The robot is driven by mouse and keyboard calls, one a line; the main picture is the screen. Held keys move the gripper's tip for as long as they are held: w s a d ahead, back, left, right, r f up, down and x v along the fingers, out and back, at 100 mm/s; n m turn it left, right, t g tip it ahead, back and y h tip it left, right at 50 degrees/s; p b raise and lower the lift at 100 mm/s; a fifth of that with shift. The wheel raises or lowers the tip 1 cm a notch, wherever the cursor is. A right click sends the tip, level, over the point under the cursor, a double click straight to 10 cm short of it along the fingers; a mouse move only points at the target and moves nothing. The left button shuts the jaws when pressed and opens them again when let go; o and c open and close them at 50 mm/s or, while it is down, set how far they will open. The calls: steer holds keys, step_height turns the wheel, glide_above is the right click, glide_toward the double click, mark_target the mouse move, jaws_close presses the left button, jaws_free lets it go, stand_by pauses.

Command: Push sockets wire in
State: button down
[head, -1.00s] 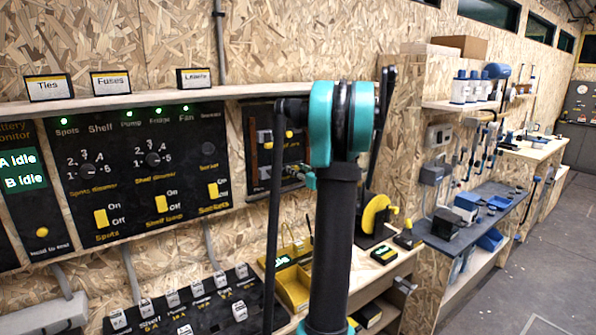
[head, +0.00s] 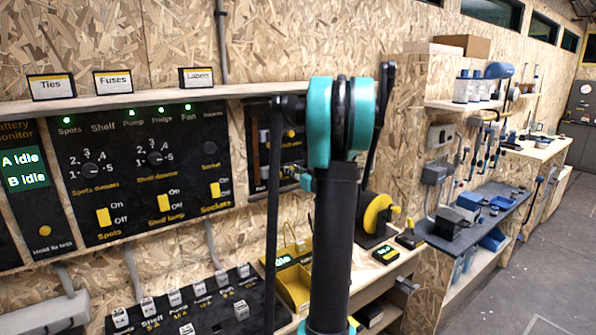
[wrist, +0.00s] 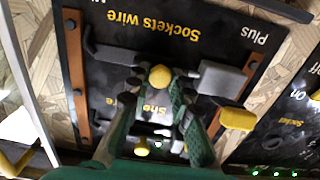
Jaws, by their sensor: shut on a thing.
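In the wrist view, upside down, a black panel (wrist: 130,15) carries the label "Sockets wire" and the word "Plus". A yellow knob (wrist: 160,76) sits below the label, with dark bar-like pieces to its left and a grey block (wrist: 222,78) to its right. My gripper (wrist: 152,92) has its green and black fingers on either side of the knob and is shut on it. Whether the wire's end is seated cannot be told. In the head view the panel (head: 262,130) is partly hidden behind my arm, and the gripper is mostly hidden.
A yellow lever (wrist: 237,118) is close to the right finger in the wrist view. In the head view a switch panel (head: 130,205) is left of the wire panel. A yellow tray (head: 293,288) and a yellow-faced reel (head: 376,214) are on the bench below.

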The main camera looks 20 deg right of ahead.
steer(key=shift+a, duration=0.15)
steer(key=c, duration=1.3)
jaws_free()
steer(key=shift+a, duration=0.1)
steer(key=shift+c, duration=0.2)
steer(key=s+d, duration=0.2)
steer(key=s, duration=1)
steer(key=shift+d, duration=0.2)
steer(key=shift+w, duration=0.1)
